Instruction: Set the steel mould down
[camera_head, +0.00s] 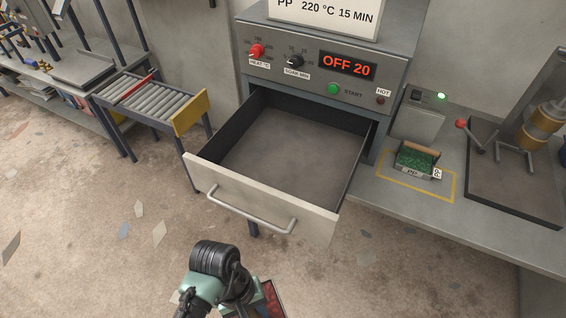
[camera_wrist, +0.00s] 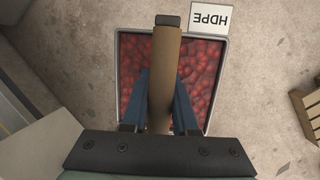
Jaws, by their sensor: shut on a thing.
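The steel mould (camera_wrist: 216,94) is a rectangular tray filled with red flakes, with a white HDPE label at one corner. Its brown bar handle (camera_wrist: 165,75) runs across the middle in the wrist view. My gripper (camera_wrist: 160,90) is shut on this handle, a blue finger on each side. The mould hangs over the floor. In the head view only part of the mould (camera_head: 272,299) shows at the bottom edge, the rest hidden by my arm. The oven's open drawer (camera_head: 320,226) stands beyond it, and its inside is empty.
The oven panel (camera_head: 325,62) reads OFF 20. On the bench at right, a mould of green pellets marked PP (camera_head: 415,160) sits in a yellow outline (camera_head: 385,182), left of a press plate (camera_head: 510,190). A roller stand (camera_head: 150,100) is at left. A wooden crate-like object (camera_wrist: 305,110) edges the wrist view.

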